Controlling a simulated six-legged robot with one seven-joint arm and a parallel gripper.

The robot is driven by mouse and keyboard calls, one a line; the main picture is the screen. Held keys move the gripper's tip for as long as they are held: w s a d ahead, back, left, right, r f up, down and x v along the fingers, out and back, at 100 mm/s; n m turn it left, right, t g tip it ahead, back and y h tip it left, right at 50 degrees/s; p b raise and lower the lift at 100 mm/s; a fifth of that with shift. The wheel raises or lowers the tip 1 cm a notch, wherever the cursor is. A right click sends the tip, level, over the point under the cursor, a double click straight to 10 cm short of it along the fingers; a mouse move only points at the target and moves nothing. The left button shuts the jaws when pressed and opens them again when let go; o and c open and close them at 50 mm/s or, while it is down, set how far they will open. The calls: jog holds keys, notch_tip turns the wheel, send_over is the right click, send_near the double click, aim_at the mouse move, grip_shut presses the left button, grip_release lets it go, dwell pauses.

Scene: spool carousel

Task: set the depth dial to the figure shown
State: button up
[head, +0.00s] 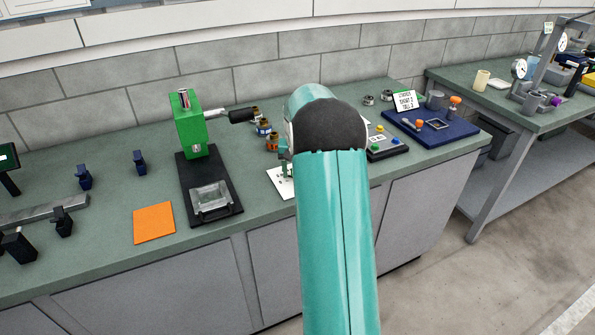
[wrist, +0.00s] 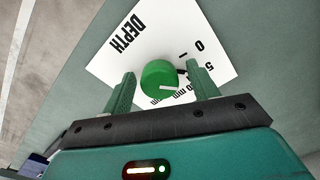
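The depth dial is a round green knob (wrist: 160,76) with a short white line on its face, in the wrist view. It sits on a white card (wrist: 135,60) printed DEPTH, with 0, 5 and 10 mm around the knob; other figures are hidden. My gripper (wrist: 161,75) is open, one green finger on each side of the knob, with a narrow gap on both sides. In the head view my arm hides most of the card (head: 277,182). A small lettered sign (head: 405,100) stands farther right.
A green press (head: 190,125) with a black handle stands left of the card. Several small spools stand behind the card. A button box (head: 388,144) and a blue tray (head: 455,132) lie to the right.

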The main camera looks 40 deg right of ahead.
notch_tip(320, 180, up, 14)
dwell(0.6)
jog(key=shift+f, duration=0.1)
dwell(0.4)
